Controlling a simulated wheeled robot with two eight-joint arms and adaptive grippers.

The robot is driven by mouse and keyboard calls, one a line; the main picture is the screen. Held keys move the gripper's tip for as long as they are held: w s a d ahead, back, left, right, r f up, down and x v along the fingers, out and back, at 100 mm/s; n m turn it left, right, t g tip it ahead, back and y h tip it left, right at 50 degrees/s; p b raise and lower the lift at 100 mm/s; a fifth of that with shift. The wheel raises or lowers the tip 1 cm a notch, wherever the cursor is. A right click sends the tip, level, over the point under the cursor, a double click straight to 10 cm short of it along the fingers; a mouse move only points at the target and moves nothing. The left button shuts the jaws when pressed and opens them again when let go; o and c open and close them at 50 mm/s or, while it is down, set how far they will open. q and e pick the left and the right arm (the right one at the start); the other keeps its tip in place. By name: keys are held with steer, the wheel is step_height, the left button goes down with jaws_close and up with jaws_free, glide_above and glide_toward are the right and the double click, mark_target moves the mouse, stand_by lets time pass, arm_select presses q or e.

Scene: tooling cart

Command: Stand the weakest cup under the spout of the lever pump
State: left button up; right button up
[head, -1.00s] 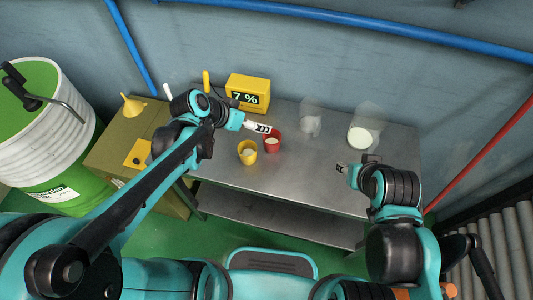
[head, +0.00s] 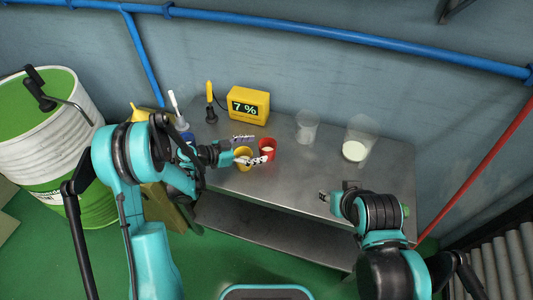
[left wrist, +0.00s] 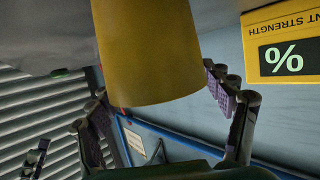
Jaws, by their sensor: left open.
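A yellow cup (head: 243,162) and a red cup (head: 267,147) with pale contents stand side by side on the metal table. My left gripper (head: 248,148) is open at the yellow cup, with one finger on either side. The left wrist view shows the yellow cup (left wrist: 150,55) large, between the spread fingers (left wrist: 165,125); I cannot tell whether they touch it. Part of something blue (head: 187,138) shows behind my left arm. The lever pump (head: 42,90) sits on the white and green drum (head: 60,150) at the left. My right gripper (head: 324,197) is over the front of the table, its jaws unclear.
A yellow meter (head: 248,104) reads 7 %, with a yellow-handled probe (head: 209,92) beside it. Two clear beakers (head: 306,126) (head: 360,132) stand at the back right, the right one with white contents. A yellow funnel (head: 147,118) is at the left. The table's middle (head: 295,170) is clear.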

mark_target(275, 144)
arm_select(q)
steer(key=b+x, duration=0.1)
steer(key=x, duration=0.3)
steer(key=shift+w+d+b, duration=0.15)
steer(key=shift+d+b, duration=0.1)
steer(key=shift+b, duration=0.1)
steer(key=shift+w+d, duration=0.25)
steer(key=shift+d, duration=0.15)
steer(key=shift+a, duration=0.1)
steer(key=shift+c, duration=1.3)
steer(key=c, duration=1.1)
steer(key=shift+r, duration=0.2)
